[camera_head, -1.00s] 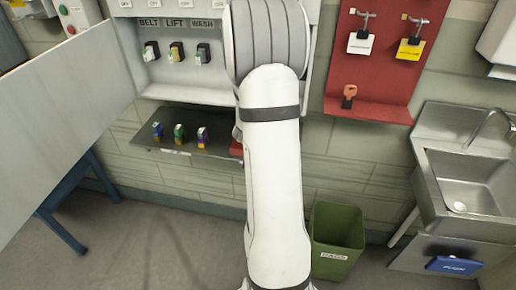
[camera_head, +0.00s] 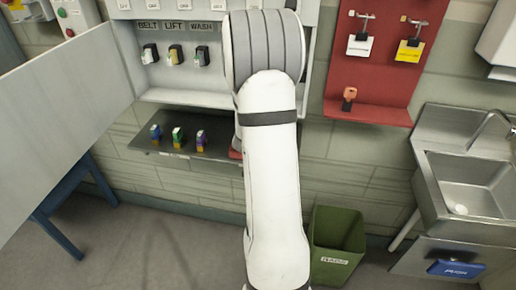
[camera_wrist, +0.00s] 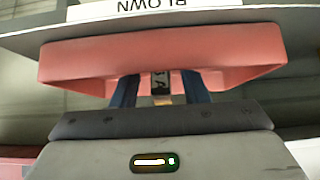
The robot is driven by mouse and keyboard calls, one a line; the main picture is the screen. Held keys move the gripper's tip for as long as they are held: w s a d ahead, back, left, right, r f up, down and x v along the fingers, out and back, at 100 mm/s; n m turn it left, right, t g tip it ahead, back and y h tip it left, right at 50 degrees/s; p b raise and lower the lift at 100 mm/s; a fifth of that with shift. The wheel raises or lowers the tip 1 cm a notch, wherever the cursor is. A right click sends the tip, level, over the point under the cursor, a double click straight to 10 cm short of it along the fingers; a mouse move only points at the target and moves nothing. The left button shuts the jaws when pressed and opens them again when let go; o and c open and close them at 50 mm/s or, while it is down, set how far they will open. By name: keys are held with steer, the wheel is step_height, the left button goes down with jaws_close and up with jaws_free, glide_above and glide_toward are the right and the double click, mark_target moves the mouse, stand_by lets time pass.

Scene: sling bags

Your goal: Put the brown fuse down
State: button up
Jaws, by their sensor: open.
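In the wrist view, my gripper (camera_wrist: 160,92) reaches into a red tray (camera_wrist: 75,62), its two dark blue fingers apart. Between the fingers is a small dark piece with light lettering and a tan part below, which looks like the brown fuse (camera_wrist: 161,83). The fingers stand on either side of it; I cannot tell whether they touch it. Its base is hidden. In the head view my arm hides the gripper and the fuse, and only a corner of the red tray (camera_head: 235,154) shows.
An upside-down "BLOWN" label (camera_wrist: 166,6) lies beyond the tray. Blue (camera_head: 155,133), green (camera_head: 177,137) and purple (camera_head: 200,140) fuses stand on the dark shelf (camera_head: 145,145) to the left. A green bin (camera_head: 336,245) and a sink (camera_head: 470,185) are to the right.

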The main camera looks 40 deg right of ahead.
steer(key=shift+a+r, duration=0.1)
steer(key=shift+r, duration=0.2)
steer(key=p+v, duration=0.4)
steer(key=v, duration=0.8)
steer(key=a+r+n+t+y, duration=0.1)
steer(key=a+r+n+y, duration=0.25)
steer(key=a, duration=0.55)
steer(key=a+r+n+y, duration=0.3)
steer(key=a+r+y, duration=0.15)
steer(key=a, duration=0.55)
steer(key=s+a+r+n+g, duration=0.1)
steer(key=s+a, duration=0.1)
steer(key=s, duration=0.5)
steer(key=s+a+r+n+g+h, duration=0.1)
steer(key=s+a+r+n+g, duration=0.1)
steer(key=s, duration=0.5)
steer(key=shift+a+r+g, duration=0.3)
steer(key=shift+a+r, duration=0.05)
steer(key=shift+n, duration=0.25)
